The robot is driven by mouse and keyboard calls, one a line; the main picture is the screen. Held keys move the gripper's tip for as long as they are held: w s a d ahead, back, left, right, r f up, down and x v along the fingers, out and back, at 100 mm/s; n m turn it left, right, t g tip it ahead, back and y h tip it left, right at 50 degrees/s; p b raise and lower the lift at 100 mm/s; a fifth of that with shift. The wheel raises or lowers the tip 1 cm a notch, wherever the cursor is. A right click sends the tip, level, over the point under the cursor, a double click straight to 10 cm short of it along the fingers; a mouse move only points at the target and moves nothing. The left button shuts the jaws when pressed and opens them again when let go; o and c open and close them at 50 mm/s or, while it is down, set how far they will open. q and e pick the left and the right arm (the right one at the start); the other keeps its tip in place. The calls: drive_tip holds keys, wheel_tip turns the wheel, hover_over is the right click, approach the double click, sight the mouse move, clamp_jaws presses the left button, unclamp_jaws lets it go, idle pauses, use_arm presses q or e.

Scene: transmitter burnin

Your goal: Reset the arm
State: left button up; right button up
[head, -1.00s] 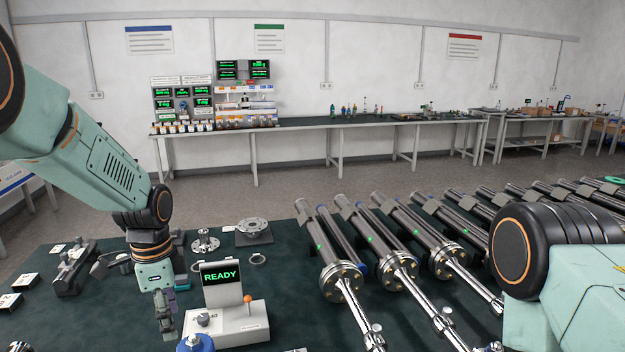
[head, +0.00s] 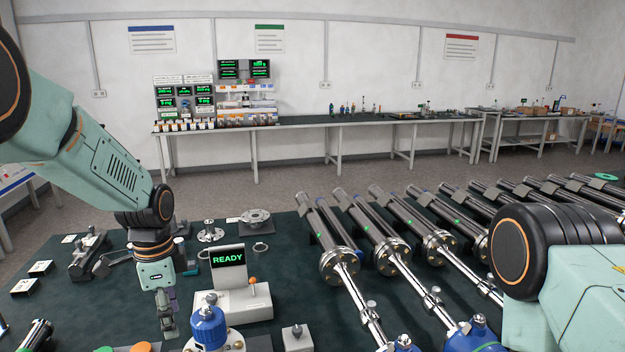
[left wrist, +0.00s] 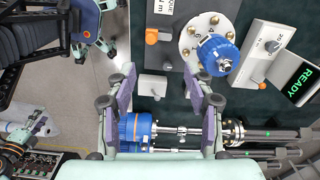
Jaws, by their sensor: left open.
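My left arm comes in from the left in the head view, and its gripper (head: 168,326) points down over the dark green table. The fingers look apart and empty. In the left wrist view the left gripper (left wrist: 163,85) is open, with grey-purple finger pads on both sides and nothing between them. A blue-capped unit on a round bolted flange (head: 208,328) stands to the right of the gripper; it also shows in the left wrist view (left wrist: 217,52). My right arm shows only its black joint and green link at the right; its gripper is out of view.
A grey box with a READY screen (head: 228,258) stands on the table (head: 110,320). Several long metal tubes (head: 340,262) lie on the right, with blue ends near the front. Small metal parts (head: 254,218) sit behind. A bench (head: 345,122) runs along the wall.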

use_arm(q)
wheel_tip(320, 180, down, 9)
drive_tip(key=w+d+n+t+b, duration=0.1)
drive_tip(key=d+n+t+b, duration=0.2)
drive_tip(key=n, duration=0.5)
drive_tip(key=s+f+n+t+b, duration=0.1)
drive_tip(key=s+f+n+b, duration=0.2)
drive_tip(key=f, duration=0.4)
drive_tip(key=s+f+b, duration=0.2)
drive_tip(key=s+f, duration=0.4)
drive_tip(key=f, duration=0.1)
drive_tip(key=s+f+n+g+b, duration=0.1)
drive_tip(key=s+f+g+b, duration=0.1)
drive_tip(key=s+f+b, duration=0.5)
drive_tip(key=s+f+n+g+b, duration=0.2)
drive_tip(key=s+f+b, duration=0.4)
drive_tip(key=s+f, duration=0.8)
drive_tip(key=s, duration=0.6)
drive_tip(key=shift+s+d+f+b, duration=0.25)
drive_tip(key=shift+s+d+b, duration=0.05)
drive_tip(key=shift+s+b, duration=0.1)
use_arm(e)
wheel_tip(320, 180, down, 22)
drive_tip(key=shift+d, duration=0.1)
